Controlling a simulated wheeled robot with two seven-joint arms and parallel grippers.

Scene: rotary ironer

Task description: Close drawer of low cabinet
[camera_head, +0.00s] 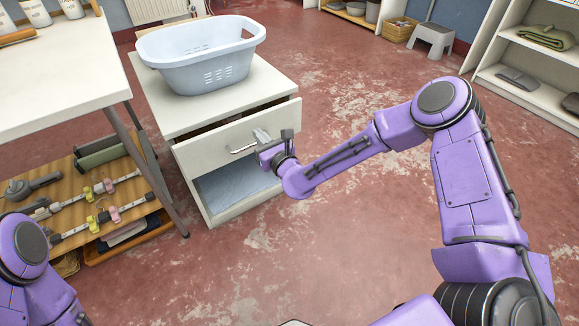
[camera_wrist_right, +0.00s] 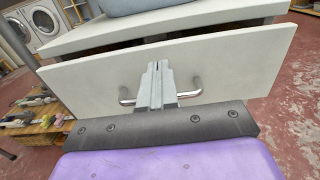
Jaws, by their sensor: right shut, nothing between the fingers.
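The low white cabinet (camera_head: 228,85) stands left of centre in the head view, with an open shelf space below its drawer. The drawer (camera_head: 281,117) is pulled partly out, and a dark gap shows above its front. In the right wrist view the drawer front (camera_wrist_right: 230,62) fills the middle, with a metal bar handle (camera_wrist_right: 195,87). My right gripper (camera_head: 262,136) is shut and empty at the drawer front, by the handle. In the right wrist view its fingers (camera_wrist_right: 156,85) lie across the handle's middle; I cannot tell whether they touch. My left gripper is out of view.
A light blue laundry basket (camera_head: 205,75) sits on the cabinet top. A white table (camera_head: 60,90) with a wooden lower shelf of tools (camera_head: 90,190) stands close on the left. Red floor (camera_head: 350,230) is clear to the right. A grey step stool (camera_head: 432,40) stands far back.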

